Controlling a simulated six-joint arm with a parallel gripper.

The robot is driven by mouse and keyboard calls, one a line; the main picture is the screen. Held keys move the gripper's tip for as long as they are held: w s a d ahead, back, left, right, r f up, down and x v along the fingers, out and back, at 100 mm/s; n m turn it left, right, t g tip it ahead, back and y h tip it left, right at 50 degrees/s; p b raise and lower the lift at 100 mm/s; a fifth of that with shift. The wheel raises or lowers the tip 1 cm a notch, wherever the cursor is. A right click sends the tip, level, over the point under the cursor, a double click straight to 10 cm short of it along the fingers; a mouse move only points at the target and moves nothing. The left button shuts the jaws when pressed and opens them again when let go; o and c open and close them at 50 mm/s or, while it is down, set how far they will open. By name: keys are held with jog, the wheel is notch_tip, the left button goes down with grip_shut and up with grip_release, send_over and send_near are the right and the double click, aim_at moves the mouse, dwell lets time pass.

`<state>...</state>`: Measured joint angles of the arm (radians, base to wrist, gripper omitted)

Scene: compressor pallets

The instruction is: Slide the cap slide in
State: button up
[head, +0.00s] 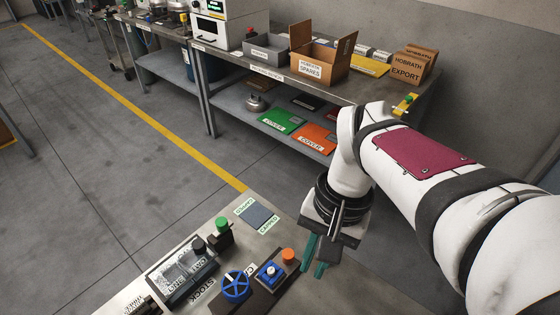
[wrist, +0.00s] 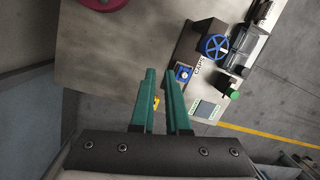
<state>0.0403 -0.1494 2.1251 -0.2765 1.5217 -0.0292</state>
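A dark fixture (head: 238,304) on the near bench carries a blue handwheel (head: 236,286) and a small square blue-and-white part (head: 270,271). A label reading CAPS stands beside them in the wrist view, but I cannot tell for sure which part is the cap slide or how far in it is. The blue part shows just beyond the right fingertip in the wrist view (wrist: 183,72). My gripper (head: 314,268) has green fingers, open with a narrow empty-looking gap, over the bench to the right of the fixture. It also shows in the wrist view (wrist: 165,75). I see no contact.
An orange knob (head: 288,255) stands right of the blue part. A clear-lidded STOCK box (head: 183,273), a green-topped post (head: 222,226) and a blue-grey pad (head: 259,215) stand left and behind. A crimson round thing (wrist: 104,3) lies across the bench. Bare bench lies between.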

jog(key=shift+m+g, duration=0.3)
jog(key=shift+g, duration=0.2)
jog(key=w, duration=0.3)
jog(key=w+d+f, duration=0.1)
jog(key=w, duration=0.7)
jog(key=shift+w+d+f, duration=0.2)
jog(key=shift+d+f, duration=0.1)
grip_shut()
jog(key=w+d+f+g, duration=0.1)
jog(key=w+d+f, duration=0.2)
jog(key=w+f, duration=0.8)
jog(key=shift+w+f+m+y, duration=0.35)
jog(key=shift+w+m+y, duration=0.05)
jog(key=shift+w, duration=0.4)
jog(key=shift+d, duration=0.1)
jog(key=x, duration=1)
jog(key=shift+s, duration=0.25)
jog(key=s+a, duration=0.2)
jog(key=shift+s, duration=0.35)
jog(key=shift+s+a, duration=0.2)
